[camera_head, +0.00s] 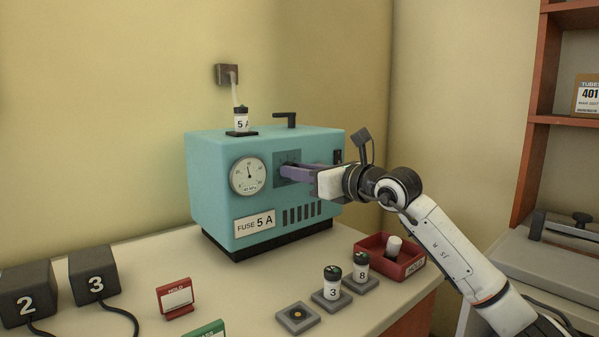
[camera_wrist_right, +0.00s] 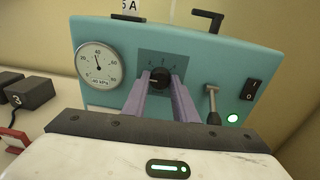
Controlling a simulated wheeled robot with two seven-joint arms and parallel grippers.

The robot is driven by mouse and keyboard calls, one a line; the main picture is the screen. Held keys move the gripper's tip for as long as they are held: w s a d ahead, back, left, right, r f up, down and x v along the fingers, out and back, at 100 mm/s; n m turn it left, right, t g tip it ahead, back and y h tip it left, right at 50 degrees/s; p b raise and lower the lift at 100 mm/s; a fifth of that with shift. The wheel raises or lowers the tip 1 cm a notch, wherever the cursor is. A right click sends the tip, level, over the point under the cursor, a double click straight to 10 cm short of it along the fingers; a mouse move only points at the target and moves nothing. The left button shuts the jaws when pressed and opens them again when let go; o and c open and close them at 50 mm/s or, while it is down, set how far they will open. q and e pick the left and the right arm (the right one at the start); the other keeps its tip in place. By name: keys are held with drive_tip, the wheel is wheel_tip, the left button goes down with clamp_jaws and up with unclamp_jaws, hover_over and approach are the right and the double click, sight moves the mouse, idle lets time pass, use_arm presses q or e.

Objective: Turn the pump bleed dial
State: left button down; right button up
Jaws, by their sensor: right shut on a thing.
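The pump (camera_head: 215,185) is a teal box on the bench with a round gauge (camera_head: 249,175) and a "FUSE 5 A" label on its front. The bleed dial (camera_wrist_right: 160,76) is a black knob on a dark scale plate, seen in the right wrist view. My right gripper (camera_head: 284,171) reaches the pump front from the right. In the right wrist view its two purple fingers (camera_wrist_right: 160,88) stand either side of the dial and are shut on it. The head view hides the dial behind the fingers. My left gripper is not in view.
A lever (camera_wrist_right: 212,100), a black switch (camera_wrist_right: 250,89) and a lit green lamp (camera_wrist_right: 232,118) sit right of the dial. On the bench are a red tray (camera_head: 408,268), vials 3 (camera_head: 332,283) and 8 (camera_head: 361,267), a red card holder (camera_head: 175,298) and numbered black boxes (camera_head: 93,275).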

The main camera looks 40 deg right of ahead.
drive_tip(key=o, duration=1)
drive_tip(key=shift+o, duration=0.2)
use_arm(q)
drive_tip(key=b, duration=0.3)
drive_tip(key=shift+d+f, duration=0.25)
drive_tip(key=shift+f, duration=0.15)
use_arm(e)
drive_tip(key=s+d, duration=0.1)
drive_tip(key=s, duration=0.9)
drive_tip(key=shift+s+d+r, duration=0.15)
drive_tip(key=shift+d+r, duration=0.05)
drive_tip(key=shift+r, duration=0.1)
drive_tip(key=shift+r, duration=0.1)
